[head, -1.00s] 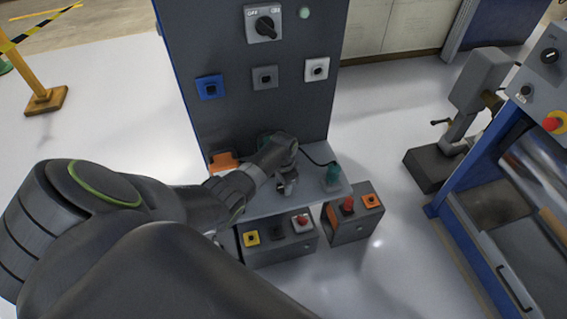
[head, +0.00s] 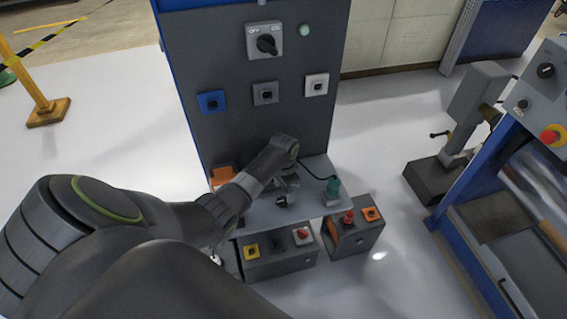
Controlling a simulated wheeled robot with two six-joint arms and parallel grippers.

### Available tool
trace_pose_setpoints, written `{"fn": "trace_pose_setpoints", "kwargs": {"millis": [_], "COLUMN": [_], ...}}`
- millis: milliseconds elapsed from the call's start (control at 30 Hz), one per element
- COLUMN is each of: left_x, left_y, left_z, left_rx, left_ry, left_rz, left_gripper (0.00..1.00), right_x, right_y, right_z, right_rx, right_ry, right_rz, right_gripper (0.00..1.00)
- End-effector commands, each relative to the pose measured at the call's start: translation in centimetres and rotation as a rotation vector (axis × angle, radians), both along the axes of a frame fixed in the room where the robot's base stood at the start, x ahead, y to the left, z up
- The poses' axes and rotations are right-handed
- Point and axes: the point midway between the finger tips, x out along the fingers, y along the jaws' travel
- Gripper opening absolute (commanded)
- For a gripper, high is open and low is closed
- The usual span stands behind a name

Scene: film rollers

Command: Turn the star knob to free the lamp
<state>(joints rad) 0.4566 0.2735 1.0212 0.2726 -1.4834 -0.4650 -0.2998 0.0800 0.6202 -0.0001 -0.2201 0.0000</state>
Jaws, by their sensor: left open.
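My left arm reaches in from the left to the grey shelf (head: 256,216) at the foot of a dark panel. My left gripper (head: 287,186) is over the shelf, partly hidden behind its own wrist, and it is open. A small dark knob-like part (head: 281,202) shows just below the gripper; I cannot tell for sure that it is the star knob, or whether the gripper touches it. A teal object with a black cable (head: 333,187), possibly the lamp, stands upright at the shelf's right end, apart from the gripper. My right gripper is not in view.
The panel (head: 262,120) carries a rotary switch (head: 265,42) and blue, grey and white square fittings. An orange block (head: 222,175) is left of the gripper. A blue-framed machine (head: 455,185) is at right.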

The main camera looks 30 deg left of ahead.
Motion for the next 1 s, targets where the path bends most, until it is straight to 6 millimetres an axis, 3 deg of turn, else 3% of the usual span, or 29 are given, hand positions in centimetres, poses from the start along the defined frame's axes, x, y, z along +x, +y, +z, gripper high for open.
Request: {"fn": "trace_pose_setpoints", "kwargs": {"millis": [400, 600, 1000], "left_x": [0.1, 0.1, 0.0], "left_y": [0.1, 0.1, 0.1], "left_z": [8.0, 11.0, 12.3], "left_rx": [0.003, 0.003, 0.001], "left_ry": [-0.005, -0.003, 0.000], "left_rz": [0.000, 0.000, 0.000], "left_gripper": [0.63, 0.63, 0.63], "right_x": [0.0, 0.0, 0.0], "right_y": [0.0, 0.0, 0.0], "right_z": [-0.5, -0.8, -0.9], "right_rx": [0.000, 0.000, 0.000], "right_ry": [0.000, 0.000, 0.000], "right_rz": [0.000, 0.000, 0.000], "right_gripper": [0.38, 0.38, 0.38]}}
